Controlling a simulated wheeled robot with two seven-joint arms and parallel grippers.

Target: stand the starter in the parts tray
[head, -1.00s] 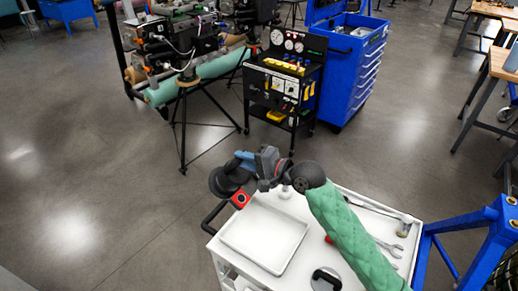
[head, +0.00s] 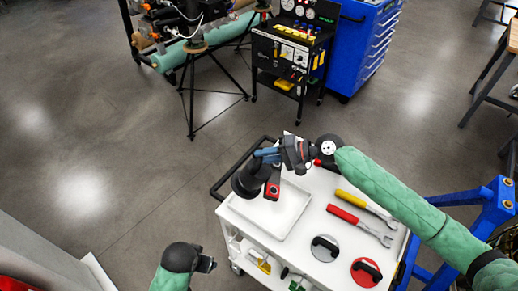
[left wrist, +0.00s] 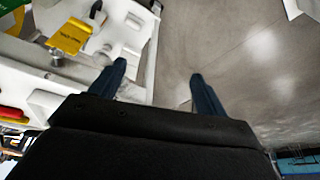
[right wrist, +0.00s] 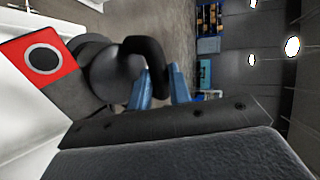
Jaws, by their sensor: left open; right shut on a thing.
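The starter (head: 249,179) is a dark cylinder with a red square end piece (head: 272,191) bearing a dark ring. My right gripper (head: 268,155) is shut on it and holds it over the back left part of the white parts tray (head: 291,224). In the right wrist view the starter (right wrist: 110,72) lies just past the blue fingers (right wrist: 160,88), its red piece (right wrist: 42,60) to the left. Whether it touches the tray cannot be told. My left gripper (head: 206,265) is open and empty, low at the cart's left; its spread fingers show in the left wrist view (left wrist: 158,88).
The tray sits on a white cart (head: 318,205). A black rail (head: 228,185) borders the cart's back left. A blue stand (head: 470,215) is at right.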

